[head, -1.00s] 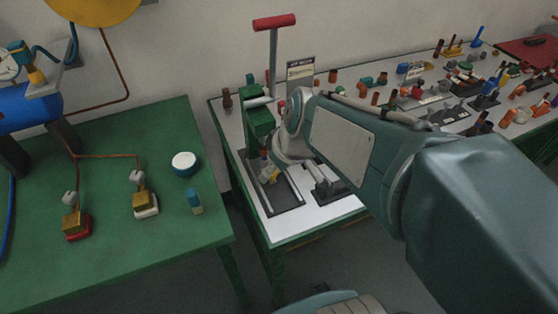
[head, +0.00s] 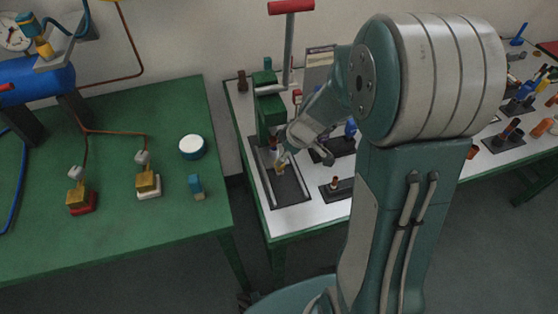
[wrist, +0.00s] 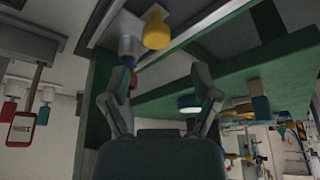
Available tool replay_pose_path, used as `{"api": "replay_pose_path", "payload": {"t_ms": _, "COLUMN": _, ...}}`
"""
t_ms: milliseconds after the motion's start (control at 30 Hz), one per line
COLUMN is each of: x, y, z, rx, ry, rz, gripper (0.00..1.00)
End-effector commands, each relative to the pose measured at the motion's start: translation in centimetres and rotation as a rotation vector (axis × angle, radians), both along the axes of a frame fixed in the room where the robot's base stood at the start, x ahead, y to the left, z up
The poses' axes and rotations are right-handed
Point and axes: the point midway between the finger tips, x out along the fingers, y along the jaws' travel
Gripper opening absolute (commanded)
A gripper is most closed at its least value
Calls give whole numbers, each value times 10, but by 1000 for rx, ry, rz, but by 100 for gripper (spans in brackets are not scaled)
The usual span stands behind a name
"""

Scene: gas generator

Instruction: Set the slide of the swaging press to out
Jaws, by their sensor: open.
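The swaging press stands on the white table, with a green body (head: 268,108), a red-topped lever (head: 291,7) and a dark base (head: 290,193). A small yellow knob (head: 281,160) shows low at the press, just above the base; I take it for part of the slide. In the wrist view a yellow knob (wrist: 157,30) lies beyond the fingertips, beside a blue-and-white piece with red near it. My gripper (head: 302,152) is open and empty, close to the right of the press. Its spread fingers also show in the wrist view (wrist: 164,82). Contact with the knob cannot be told.
A green table (head: 120,215) on the left holds fittings, a round white-topped tin (head: 193,147) and a small blue piece (head: 196,186). A small dark stand (head: 338,188) is right of the press base. Several small parts crowd the table farther right.

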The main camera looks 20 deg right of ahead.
Motion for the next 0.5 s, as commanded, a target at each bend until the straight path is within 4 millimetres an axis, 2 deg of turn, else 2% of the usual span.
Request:
{"api": "replay_pose_path", "payload": {"t_ms": 200, "x": 9, "y": 7, "z": -34, "rx": 3, "ry": 5, "rz": -1, "gripper": 78}}
{"api": "replay_pose_path", "payload": {"t_ms": 500, "x": 15, "y": 14, "z": -51, "rx": 1, "ry": 1, "rz": -2, "gripper": 78}}
